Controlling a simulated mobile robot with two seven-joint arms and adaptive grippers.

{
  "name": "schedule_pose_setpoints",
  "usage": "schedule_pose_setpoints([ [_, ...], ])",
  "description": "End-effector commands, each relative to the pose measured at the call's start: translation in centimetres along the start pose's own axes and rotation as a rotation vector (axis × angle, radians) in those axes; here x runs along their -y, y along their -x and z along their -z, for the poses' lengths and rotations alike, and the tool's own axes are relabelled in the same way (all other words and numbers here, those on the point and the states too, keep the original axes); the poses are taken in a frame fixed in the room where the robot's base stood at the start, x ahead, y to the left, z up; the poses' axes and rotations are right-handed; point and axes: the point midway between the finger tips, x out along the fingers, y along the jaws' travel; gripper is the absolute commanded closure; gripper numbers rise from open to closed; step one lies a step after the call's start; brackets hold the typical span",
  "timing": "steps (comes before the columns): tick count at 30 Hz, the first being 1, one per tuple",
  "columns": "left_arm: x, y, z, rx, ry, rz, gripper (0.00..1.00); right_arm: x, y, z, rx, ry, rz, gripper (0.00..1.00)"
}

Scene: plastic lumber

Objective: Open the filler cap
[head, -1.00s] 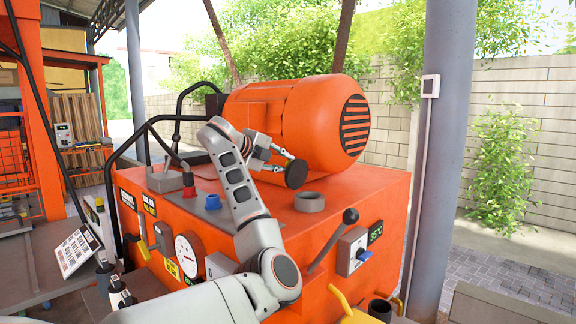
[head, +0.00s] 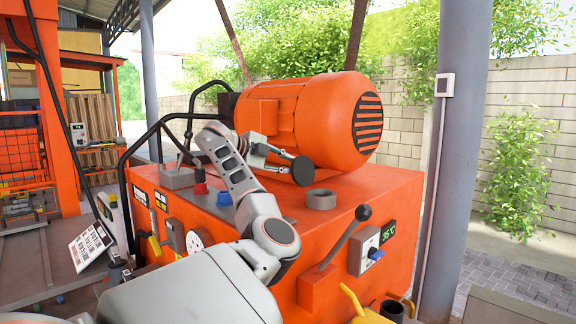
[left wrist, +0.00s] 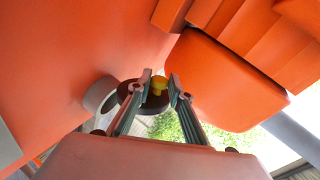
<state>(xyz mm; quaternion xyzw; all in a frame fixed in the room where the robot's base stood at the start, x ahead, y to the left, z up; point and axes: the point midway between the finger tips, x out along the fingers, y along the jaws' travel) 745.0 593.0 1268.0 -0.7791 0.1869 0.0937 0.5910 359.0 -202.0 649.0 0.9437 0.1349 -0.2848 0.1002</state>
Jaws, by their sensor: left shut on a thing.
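The filler cap is a dark round disc (head: 304,170) held tilted in the air above the orange machine's top. My left gripper (head: 288,156) is shut on it. Part of the neck also shows in the left wrist view (left wrist: 96,94), partly hidden by the cap. My right gripper is not in view.
The orange motor housing (head: 315,118) lies close behind the cap. A black-knobbed lever (head: 345,238) rises at the machine's front. A grey post (head: 455,150) stands right of the machine.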

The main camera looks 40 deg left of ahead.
Motion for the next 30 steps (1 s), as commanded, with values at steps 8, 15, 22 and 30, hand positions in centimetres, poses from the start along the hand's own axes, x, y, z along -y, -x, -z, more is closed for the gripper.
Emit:
schedule_pose_setpoints([
  [8, -0.2, -0.1, -0.1, 0.002, 0.000, -0.004, 0.67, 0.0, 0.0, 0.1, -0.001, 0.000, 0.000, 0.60],
  [15, -0.1, 0.0, 0.0, 0.001, -0.001, -0.002, 0.64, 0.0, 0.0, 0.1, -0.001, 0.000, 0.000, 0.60],
  [22, 0.0, 0.7, -0.1, 0.002, -0.001, -0.001, 0.64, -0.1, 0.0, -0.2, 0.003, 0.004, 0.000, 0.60],
  [30, 0.0, 5.3, -0.2, 0.007, 0.000, 0.000, 0.64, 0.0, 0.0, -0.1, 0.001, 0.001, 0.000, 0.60],
])
